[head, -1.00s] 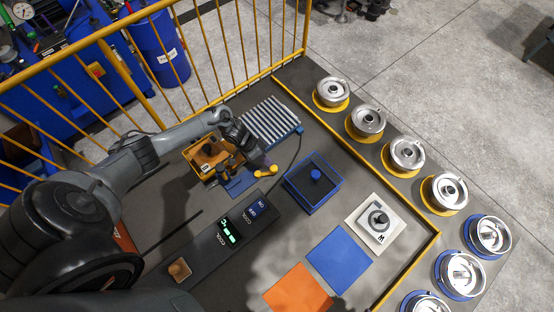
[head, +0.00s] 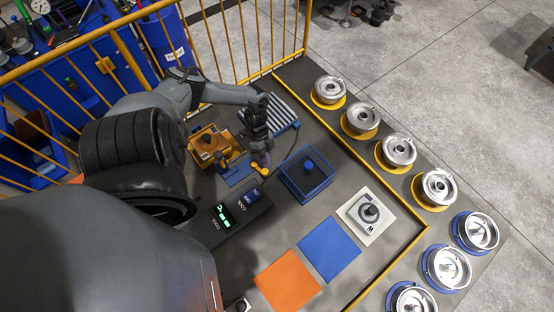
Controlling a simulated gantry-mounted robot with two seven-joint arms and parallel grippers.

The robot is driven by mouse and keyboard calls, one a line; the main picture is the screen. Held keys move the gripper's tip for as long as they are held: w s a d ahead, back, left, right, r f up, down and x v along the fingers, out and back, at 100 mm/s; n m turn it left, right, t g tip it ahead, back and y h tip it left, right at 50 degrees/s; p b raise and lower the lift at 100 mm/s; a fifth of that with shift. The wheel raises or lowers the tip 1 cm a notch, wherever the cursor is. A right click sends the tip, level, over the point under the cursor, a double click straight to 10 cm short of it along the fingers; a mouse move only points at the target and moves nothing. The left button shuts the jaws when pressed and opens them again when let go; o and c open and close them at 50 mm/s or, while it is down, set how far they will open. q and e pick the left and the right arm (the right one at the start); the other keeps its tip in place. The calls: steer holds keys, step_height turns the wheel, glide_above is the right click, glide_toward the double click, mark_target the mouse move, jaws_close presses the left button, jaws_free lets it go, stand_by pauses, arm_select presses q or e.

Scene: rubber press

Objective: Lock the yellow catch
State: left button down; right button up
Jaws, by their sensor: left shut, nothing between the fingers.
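A small yellow part that looks like the yellow catch (head: 255,169) sits at the right end of the blue plate (head: 237,176), in front of the orange-yellow box (head: 204,143). My left gripper (head: 262,162) points down at the yellow part, with its fingers shut and empty. The fingertips are beside or against the yellow part; I cannot tell if they touch. The gripper hides some of it, and whether it is locked cannot be made out. My right gripper is not in view.
A roller rack (head: 283,112) stands behind the gripper. A blue square frame (head: 306,176) is to its right. The dark control box (head: 230,212) with green digits is in front. Orange (head: 287,280) and blue (head: 329,248) mats lie clear.

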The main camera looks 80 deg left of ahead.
arm_select(q)
steer(key=shift+s+d+m+g+b, duration=0.25)
steer(key=shift+m+g+b, duration=0.15)
steer(key=shift+m, duration=0.3)
steer(key=shift+w, duration=0.1)
steer(key=shift+w+a+b, duration=0.1)
steer(key=shift+a+b, duration=0.15)
steer(key=shift+b, duration=0.15)
steer(key=a, duration=0.1)
steer(key=w+a+b, duration=0.2)
steer(key=shift+w+r, duration=0.2)
steer(key=shift+r, duration=0.05)
steer(key=v, duration=0.9)
steer(key=shift+r, duration=0.4)
steer(key=shift+s, duration=0.15)
